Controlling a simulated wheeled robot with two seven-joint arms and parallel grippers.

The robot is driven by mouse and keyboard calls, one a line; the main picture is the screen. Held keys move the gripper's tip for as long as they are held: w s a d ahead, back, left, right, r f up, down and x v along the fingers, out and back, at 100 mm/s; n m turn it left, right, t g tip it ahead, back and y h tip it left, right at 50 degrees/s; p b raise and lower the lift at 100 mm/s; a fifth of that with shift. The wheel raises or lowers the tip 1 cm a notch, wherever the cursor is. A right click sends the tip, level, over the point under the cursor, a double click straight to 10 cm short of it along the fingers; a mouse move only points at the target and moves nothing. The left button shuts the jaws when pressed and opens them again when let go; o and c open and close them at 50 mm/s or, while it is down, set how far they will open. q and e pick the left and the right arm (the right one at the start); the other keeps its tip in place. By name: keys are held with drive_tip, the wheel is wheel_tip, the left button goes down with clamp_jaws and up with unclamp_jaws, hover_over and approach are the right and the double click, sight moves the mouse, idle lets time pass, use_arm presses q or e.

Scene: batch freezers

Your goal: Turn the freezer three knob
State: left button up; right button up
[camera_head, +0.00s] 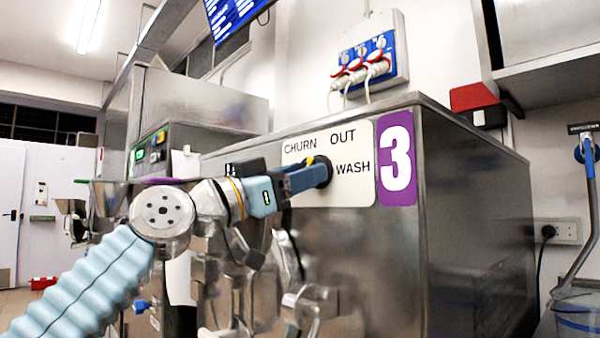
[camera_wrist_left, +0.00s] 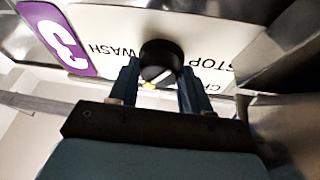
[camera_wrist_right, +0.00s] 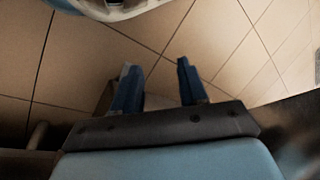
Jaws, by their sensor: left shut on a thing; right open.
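The freezer three knob (camera_head: 323,170) is round and black, on a white label plate (camera_head: 355,188) marked CHURN, OUT and WASH, beside a purple sign with a 3 (camera_head: 397,157). My left gripper (camera_head: 318,174) reaches it from the left and is shut on it. In the left wrist view the knob (camera_wrist_left: 160,60) sits between the blue fingers (camera_wrist_left: 157,80), with a white line on its face and a yellow spot near its edge. STOP shows there too; the gripper hides it in the head view. My right gripper (camera_wrist_right: 158,85) is open and empty above a tiled floor.
The steel freezer body (camera_head: 475,220) fills the right of the head view. Metal fittings (camera_head: 310,305) stand below my left forearm. Another machine with a green display (camera_head: 150,150) is behind at left. A blue socket box (camera_head: 368,58) hangs on the wall above.

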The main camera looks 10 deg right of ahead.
use_arm(q)
drive_tip(key=shift+m+g, duration=0.3)
drive_tip(key=shift+m, duration=0.4)
drive_tip(key=o, duration=1.1)
drive_tip(key=shift+c, duration=0.2)
drive_tip(key=b+v, duration=0.8)
drive_tip(key=v, duration=0.5)
drive_tip(key=shift+a+f, duration=0.2)
drive_tip(key=shift+a, duration=0.15)
